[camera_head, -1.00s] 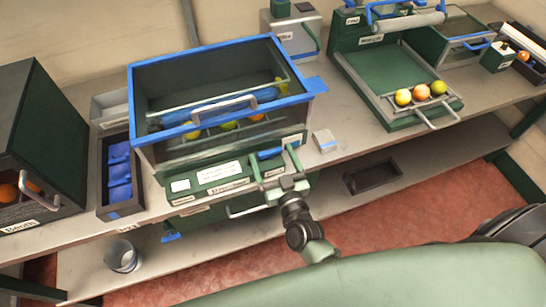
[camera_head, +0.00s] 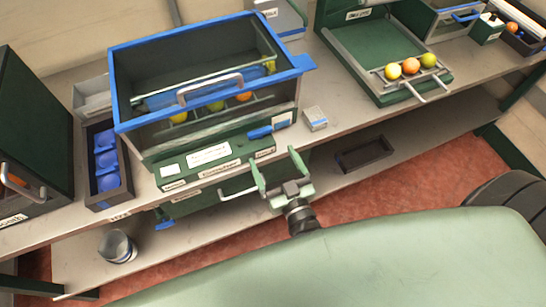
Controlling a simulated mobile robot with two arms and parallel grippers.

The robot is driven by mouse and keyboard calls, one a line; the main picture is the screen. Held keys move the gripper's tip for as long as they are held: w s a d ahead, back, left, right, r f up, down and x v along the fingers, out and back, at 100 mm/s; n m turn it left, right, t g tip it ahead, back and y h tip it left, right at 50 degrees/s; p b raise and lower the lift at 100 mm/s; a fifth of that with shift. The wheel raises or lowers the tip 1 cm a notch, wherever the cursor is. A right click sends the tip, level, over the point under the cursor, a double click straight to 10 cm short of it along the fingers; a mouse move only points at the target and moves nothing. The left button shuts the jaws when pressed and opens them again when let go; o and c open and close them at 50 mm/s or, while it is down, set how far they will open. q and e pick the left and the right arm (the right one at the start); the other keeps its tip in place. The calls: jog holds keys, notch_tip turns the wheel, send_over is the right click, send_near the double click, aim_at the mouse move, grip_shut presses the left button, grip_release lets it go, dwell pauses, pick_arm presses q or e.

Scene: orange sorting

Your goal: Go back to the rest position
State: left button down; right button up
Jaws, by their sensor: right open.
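My right gripper (camera_head: 275,170) is in front of the bench edge, near the lower right corner of the blue-rimmed machine (camera_head: 211,118). Its two green fingers are spread apart with nothing between them. The fingers point up toward the machine's front panel, and I cannot tell whether they touch anything. My left gripper is not in view. Several oranges and yellow fruits show inside the blue-rimmed machine through its clear front. A yellow fruit (camera_head: 393,71), an orange (camera_head: 411,65) and a yellow-green fruit (camera_head: 428,60) sit in a row on the green tray machine (camera_head: 375,45).
A dark box with a handle (camera_head: 30,150) stands at the left, beside a bin of blue items (camera_head: 108,165). A small box (camera_head: 315,118) lies on the bench. The lower shelf holds a metal bucket (camera_head: 117,246) and a dark tray (camera_head: 363,154).

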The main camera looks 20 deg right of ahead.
jog(key=s+f+n+g+y, duration=0.1)
jog(key=s+f+g, duration=0.35)
jog(key=f, duration=0.95)
jog(key=s+f+n+g+y, duration=0.1)
jog(key=s+f+g, duration=0.4)
jog(key=f, duration=1)
jog(key=s+d+f+g, duration=0.2)
jog(key=s+f, duration=0.3)
jog(key=s, duration=0.3)
jog(key=s+d+f+g+h, duration=0.1)
jog(key=s+d+f+g, duration=0.2)
jog(key=s+f, duration=0.2)
jog(key=s+d+f+g+h, duration=0.1)
jog(key=s+f, duration=0.4)
jog(key=s, duration=0.6)
jog(key=shift+s+d+f+g, duration=0.35)
jog(key=shift+d+g, duration=0.4)
jog(key=shift+d, duration=0.5)
